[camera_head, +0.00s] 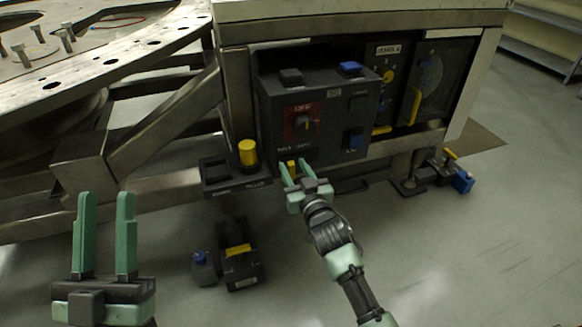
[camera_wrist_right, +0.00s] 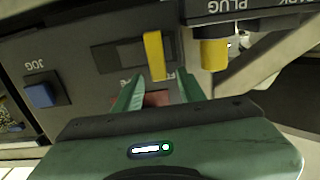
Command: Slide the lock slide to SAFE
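The lock slide is a yellow upright tab (camera_wrist_right: 154,56) in a dark slot plate (camera_wrist_right: 112,57) on the grey control box; in the wrist view, the tab is right of the slot's middle. In the head view its yellow (camera_head: 291,164) shows low on the box's front. My right gripper (camera_head: 300,166) is open at the box's lower front. In the wrist view its fingers (camera_wrist_right: 160,82) stand on either side of the tab's near end, with gaps visible. Lettering by the slot is partly hidden by a finger. My left gripper (camera_head: 104,205) is open and empty, far left of the box.
A blue JOG button (camera_wrist_right: 40,95) is on the box's other side. The red-plated knob (camera_head: 306,123) sits above. Floor in front is mostly clear.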

